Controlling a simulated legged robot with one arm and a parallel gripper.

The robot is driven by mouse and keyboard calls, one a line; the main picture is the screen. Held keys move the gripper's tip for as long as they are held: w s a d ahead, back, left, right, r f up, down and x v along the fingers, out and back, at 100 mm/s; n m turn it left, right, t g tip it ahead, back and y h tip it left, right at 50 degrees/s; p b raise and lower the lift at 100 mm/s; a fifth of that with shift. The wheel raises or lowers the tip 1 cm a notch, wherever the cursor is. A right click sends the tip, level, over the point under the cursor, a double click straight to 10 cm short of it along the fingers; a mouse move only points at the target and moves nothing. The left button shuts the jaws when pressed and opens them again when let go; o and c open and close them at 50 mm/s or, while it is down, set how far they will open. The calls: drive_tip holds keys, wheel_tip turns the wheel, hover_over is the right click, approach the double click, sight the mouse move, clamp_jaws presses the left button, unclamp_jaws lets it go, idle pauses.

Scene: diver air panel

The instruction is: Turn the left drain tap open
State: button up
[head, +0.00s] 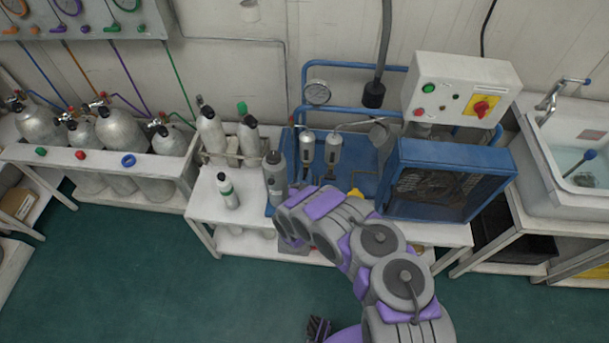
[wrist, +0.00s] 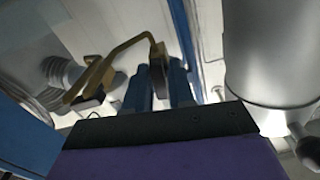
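In the wrist view, a bent brass lever (wrist: 122,47), which looks like a drain tap handle, comes from the left. Its flat end lies between the two blue-grey fingers of my gripper (wrist: 160,82). The fingers stand apart on either side of it; I see no clear contact. In the head view, two metal filter cylinders, the left one (head: 306,148) and the right one (head: 333,150), stand on the blue compressor base (head: 362,165). My arm hides my gripper and any tap below there.
A large grey cylinder (wrist: 278,50) stands close on the right in the wrist view. Green floor (head: 130,265) is clear in front.

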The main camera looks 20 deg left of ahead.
drive_tip(key=shift+o, duration=1.3)
drive_tip(key=p+v, duration=0.7)
drive_tip(key=v, duration=1)
drive_tip(key=shift+s+d, duration=0.1)
drive_tip(key=shift+s, duration=0.05)
